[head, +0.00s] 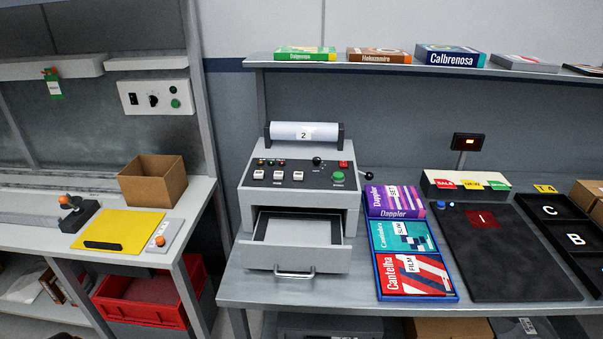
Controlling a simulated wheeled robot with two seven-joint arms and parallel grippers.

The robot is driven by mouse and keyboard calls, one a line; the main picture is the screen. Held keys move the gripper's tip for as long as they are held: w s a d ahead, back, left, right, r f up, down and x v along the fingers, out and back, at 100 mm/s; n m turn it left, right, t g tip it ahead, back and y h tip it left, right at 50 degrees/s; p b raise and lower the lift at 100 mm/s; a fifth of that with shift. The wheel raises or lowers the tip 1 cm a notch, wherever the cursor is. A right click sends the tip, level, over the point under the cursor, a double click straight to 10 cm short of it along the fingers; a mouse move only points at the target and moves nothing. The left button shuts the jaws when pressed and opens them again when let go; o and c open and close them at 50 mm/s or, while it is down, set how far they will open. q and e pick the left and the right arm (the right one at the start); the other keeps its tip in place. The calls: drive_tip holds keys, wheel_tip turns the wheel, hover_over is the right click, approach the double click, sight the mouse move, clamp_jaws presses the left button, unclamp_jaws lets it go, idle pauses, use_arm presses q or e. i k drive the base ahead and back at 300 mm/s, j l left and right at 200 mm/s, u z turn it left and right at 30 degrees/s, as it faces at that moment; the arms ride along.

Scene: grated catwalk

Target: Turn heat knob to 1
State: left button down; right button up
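A grey sealing machine (298,195) stands on the grey bench, with a dark sloped control panel on top. A small round black knob (317,161) sits near the panel's upper right; the print by it is too small to read, so I cannot tell its setting or whether it is the heat knob. Another black knob (153,100) is on a white wall control box (157,97) at the left, also without a readable label. Neither of my grippers is in view.
The machine's drawer (293,259) is pulled out. A black-knobbed lever (367,176) sticks out at its right. A roll marked 2 (303,131) is mounted behind. A blue tray (457,293) of boxes and a dark mat (490,265) lie to the right.

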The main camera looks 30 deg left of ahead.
sight(317, 161)
drive_tip(key=u, duration=1)
